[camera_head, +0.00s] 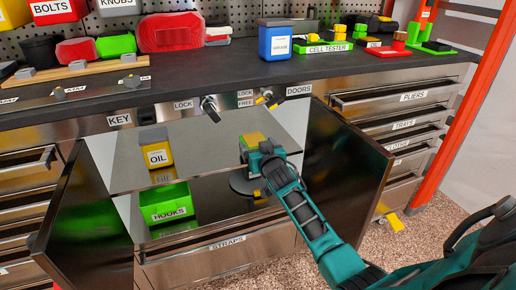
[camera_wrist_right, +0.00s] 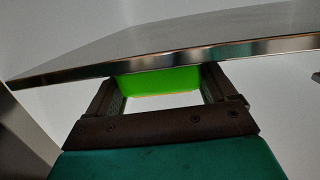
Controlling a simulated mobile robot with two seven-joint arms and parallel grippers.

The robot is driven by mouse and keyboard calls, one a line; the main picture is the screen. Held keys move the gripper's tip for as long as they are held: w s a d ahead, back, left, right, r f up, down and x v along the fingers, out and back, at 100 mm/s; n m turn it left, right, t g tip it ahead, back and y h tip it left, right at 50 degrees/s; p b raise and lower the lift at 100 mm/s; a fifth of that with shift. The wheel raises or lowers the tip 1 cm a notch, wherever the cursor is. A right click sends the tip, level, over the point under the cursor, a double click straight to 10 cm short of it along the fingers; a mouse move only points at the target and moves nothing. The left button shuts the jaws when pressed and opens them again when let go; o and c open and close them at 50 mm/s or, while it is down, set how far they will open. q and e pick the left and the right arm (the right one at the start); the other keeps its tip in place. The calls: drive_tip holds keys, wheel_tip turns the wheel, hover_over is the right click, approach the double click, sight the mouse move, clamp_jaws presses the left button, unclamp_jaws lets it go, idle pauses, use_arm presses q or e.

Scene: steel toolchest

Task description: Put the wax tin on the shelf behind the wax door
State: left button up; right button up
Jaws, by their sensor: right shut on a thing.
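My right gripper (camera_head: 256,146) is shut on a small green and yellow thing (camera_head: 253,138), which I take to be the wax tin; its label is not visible. In the right wrist view the gripper (camera_wrist_right: 165,95) grips the green tin (camera_wrist_right: 155,85) between its fingers, with the edge of a steel shelf (camera_wrist_right: 200,57) close by. The head view shows the tin at the right part of the cabinet shelf (camera_head: 205,145); I cannot tell whether it touches it. The left door (camera_head: 85,225) and right door (camera_head: 345,170) stand open. No wax label is readable. My left gripper is out of view.
A yellow oil tin (camera_head: 156,150) stands on the shelf's left side. Below are a green hooks bin (camera_head: 167,204) and a dark round thing (camera_head: 252,186). The straps drawer (camera_head: 220,250) is beneath. The open right door stands close beside my right arm. The shelf's middle is clear.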

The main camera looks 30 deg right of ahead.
drive_tip(key=o, duration=1.1)
drive_tip(key=shift+f, duration=0.1)
drive_tip(key=shift+o, duration=1.4)
